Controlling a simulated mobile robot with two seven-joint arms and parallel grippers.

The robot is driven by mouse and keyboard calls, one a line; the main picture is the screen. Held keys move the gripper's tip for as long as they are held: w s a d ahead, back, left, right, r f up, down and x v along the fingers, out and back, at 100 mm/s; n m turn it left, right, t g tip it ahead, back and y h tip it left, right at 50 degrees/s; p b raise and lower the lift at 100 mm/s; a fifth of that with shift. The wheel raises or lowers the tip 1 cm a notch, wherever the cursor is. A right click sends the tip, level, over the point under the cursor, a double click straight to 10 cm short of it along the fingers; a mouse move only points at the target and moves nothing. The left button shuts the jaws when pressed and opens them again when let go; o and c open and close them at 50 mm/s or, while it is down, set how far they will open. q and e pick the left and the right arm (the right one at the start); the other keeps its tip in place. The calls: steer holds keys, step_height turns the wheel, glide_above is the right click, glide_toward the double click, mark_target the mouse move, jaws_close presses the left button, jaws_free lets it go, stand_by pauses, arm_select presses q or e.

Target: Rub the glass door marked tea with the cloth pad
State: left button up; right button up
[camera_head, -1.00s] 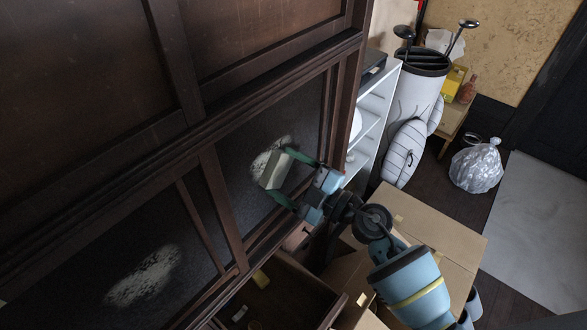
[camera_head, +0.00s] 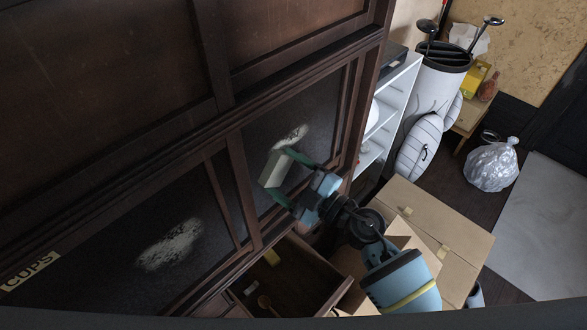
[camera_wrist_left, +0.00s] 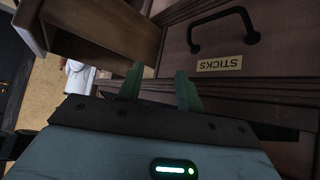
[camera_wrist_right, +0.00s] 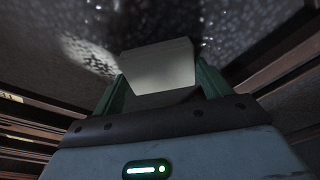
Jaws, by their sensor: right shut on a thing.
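My right gripper (camera_head: 298,184) is shut on the pale cloth pad (camera_head: 275,170). The pad is at the dark right-hand glass door (camera_head: 325,112), against it or very close. A whitish smear (camera_head: 291,136) shows on this glass just above the pad; the pad may hide part of it. In the right wrist view the pad (camera_wrist_right: 158,66) sits between the fingers, with a pale smear (camera_wrist_right: 88,52) to its left. The left-hand glass door has another smear (camera_head: 170,245) and a "CUPS" label (camera_head: 30,270). No tea label is readable. My left gripper (camera_wrist_left: 160,88) is open and empty.
An open drawer (camera_head: 285,285) juts out below the doors. Cardboard boxes (camera_head: 440,235) stand beside my right arm. The left wrist view shows a drawer labelled "STICKS" (camera_wrist_left: 220,64) with a dark handle. A white shelf (camera_head: 390,110) and golf bag (camera_head: 436,90) stand farther right.

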arm_select(q)
steer(key=shift+w+r, duration=0.15)
steer(key=shift+r, duration=0.1)
arm_select(e)
steer(key=shift+s+a, duration=0.15)
steer(key=shift+s, duration=0.05)
steer(key=shift+r+p, duration=1.1)
steer(key=shift+r, duration=0.25)
arm_select(q)
steer(key=shift+t, duration=0.6)
steer(key=r, duration=0.1)
steer(key=w+r, duration=0.2)
steer(key=shift+w+r, duration=0.25)
steer(key=shift+r, duration=0.15)
arm_select(e)
steer(key=shift+w, duration=0.1)
steer(key=shift+w+d, duration=0.15)
steer(key=shift+d, duration=0.05)
arm_select(q)
steer(key=shift+s+f, duration=0.1)
steer(key=shift+f, duration=0.1)
arm_select(e)
steer(key=shift+w+d+f, duration=0.15)
steer(key=shift+w+d, duration=1.05)
steer(key=shift+d, duration=0.05)
steer(key=shift+w+d, duration=0.1)
